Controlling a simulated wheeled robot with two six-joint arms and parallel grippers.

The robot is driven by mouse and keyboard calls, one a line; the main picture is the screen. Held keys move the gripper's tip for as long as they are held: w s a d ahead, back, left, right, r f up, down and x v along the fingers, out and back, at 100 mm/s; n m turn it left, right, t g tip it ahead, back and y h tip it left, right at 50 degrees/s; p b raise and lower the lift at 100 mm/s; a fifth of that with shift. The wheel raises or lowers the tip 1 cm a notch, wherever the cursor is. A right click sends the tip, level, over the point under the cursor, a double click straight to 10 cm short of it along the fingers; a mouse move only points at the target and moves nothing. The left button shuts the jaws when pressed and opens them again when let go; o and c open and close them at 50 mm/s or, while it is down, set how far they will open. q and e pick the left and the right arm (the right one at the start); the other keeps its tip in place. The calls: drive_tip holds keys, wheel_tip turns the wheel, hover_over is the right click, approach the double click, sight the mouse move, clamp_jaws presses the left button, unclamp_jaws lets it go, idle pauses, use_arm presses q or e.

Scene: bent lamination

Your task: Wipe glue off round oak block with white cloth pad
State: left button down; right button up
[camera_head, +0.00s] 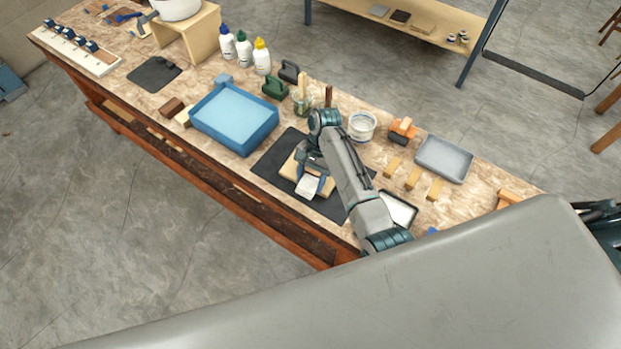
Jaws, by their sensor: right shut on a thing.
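My right gripper (315,176) reaches down over the dark mat and is shut on the white cloth pad (307,187). A pale wooden block (289,167) lies on the mat under and beside the gripper; it looks like the oak block. The gripper and arm hide much of it, so its round shape is not clear. The pad is at the block's near side; whether it touches the block I cannot tell. No glue can be made out at this size.
The dark mat (270,162) lies mid-bench. A blue tray (236,117) stands left of it. A glass jar (302,103), a white tub (362,125) and a grey tray (444,158) stand behind and to the right. Several small wood pieces lie near the grey tray.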

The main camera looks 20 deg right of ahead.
use_arm(q)
drive_tip(key=shift+s, duration=0.3)
drive_tip(key=shift+f, duration=0.1)
use_arm(e)
drive_tip(key=shift+f, duration=0.3)
drive_tip(key=shift+w+a, duration=0.1)
drive_tip(key=shift+w, duration=0.05)
drive_tip(key=shift+w+a+r, duration=0.15)
drive_tip(key=shift+w+a, duration=0.3)
use_arm(q)
drive_tip(key=shift+d, duration=0.1)
use_arm(e)
drive_tip(key=shift+w+a, duration=0.1)
drive_tip(key=shift+w+a, duration=0.45)
drive_tip(key=shift+w, duration=0.1)
use_arm(q)
drive_tip(key=shift+f, duration=0.1)
use_arm(e)
drive_tip(key=shift+w+a, duration=0.15)
